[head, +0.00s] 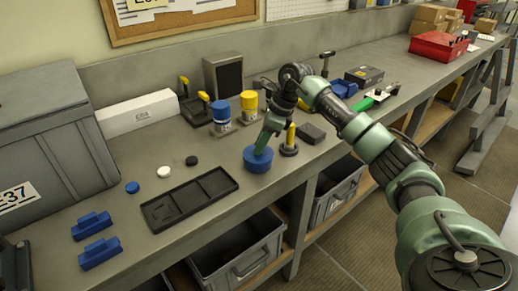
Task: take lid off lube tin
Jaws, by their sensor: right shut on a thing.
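The lube tin looks like the round blue tin (259,186) near the front edge of the bench, with a blue lid (250,154) on top. My right gripper (260,151) reaches down from above and is shut on the lid, at the middle of its top. The fingers hide part of the lid. I cannot tell whether the lid is seated on the tin or slightly raised. My left gripper is not in view.
A black compartment tray (226,178) lies left of the tin. A dark round stand with a yellow-topped post (289,148) is close at its right. Blue and yellow canisters (221,112) stand behind. Two blue blocks (99,252) lie at front left. Grey bins sit below.

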